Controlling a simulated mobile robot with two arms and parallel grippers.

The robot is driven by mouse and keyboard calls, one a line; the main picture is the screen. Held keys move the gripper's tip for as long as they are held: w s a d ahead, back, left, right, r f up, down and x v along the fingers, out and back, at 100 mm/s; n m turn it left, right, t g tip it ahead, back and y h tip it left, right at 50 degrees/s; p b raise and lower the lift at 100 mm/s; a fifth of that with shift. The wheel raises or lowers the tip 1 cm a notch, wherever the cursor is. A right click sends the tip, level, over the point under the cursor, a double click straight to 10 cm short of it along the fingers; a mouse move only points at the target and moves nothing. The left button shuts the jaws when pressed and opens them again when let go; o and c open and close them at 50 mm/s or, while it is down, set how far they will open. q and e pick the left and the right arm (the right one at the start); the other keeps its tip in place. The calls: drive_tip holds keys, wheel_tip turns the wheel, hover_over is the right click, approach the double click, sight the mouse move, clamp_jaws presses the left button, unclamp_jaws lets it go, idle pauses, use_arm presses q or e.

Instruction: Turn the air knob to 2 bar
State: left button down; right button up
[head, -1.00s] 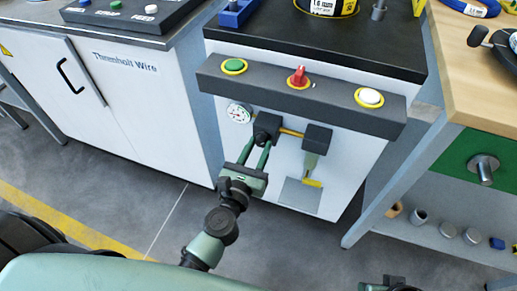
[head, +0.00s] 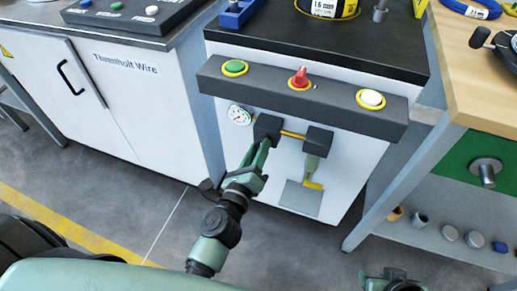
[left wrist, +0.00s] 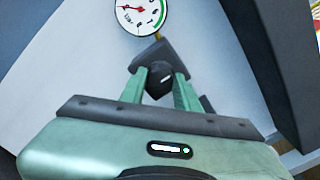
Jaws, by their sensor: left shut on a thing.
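The black air knob (head: 267,127) sits on the white front panel of the machine, just right of and below the round pressure gauge (head: 240,115). My left gripper (head: 263,145) is shut on the knob. In the left wrist view the green fingers (left wrist: 161,85) hold the dark knob (left wrist: 158,77) between them, its pale mark tilted. The gauge (left wrist: 141,12) shows there too, cut off at the top, with a red needle and a green arc; its value is too small to read. My right gripper (head: 392,281) shows only partly at the bottom edge.
A dark control bar (head: 330,101) with green, red and white controls juts out above the knob. A yellow pipe links to a black block (head: 318,140) on the right. The wooden bench (head: 475,90) stands at the right; grey floor is open below.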

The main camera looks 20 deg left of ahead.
use_arm(q)
drive_tip(key=shift+f, duration=0.1)
idle(0.5)
drive_tip(key=c, duration=1.1)
unclamp_jaws()
drive_tip(key=shift+o, duration=0.3)
use_arm(e)
drive_tip(key=shift+s, duration=0.1)
drive_tip(key=shift+f, duration=0.1)
use_arm(q)
drive_tip(key=s+b, duration=0.3)
drive_tip(key=s, duration=0.4)
drive_tip(key=shift+s, duration=0.3)
use_arm(e)
drive_tip(key=w+a+r+t+y, duration=0.2)
drive_tip(key=w+a+r+t, duration=0.2)
drive_tip(key=w+r+t, duration=0.3)
drive_tip(key=w+r, duration=0.1)
drive_tip(key=w, duration=0.4)
drive_tip(key=shift+a+r+t, duration=0.15)
drive_tip(key=shift+r+t, duration=0.05)
drive_tip(key=shift+t, duration=0.2)
use_arm(q)
drive_tip(key=shift+a, duration=0.1)
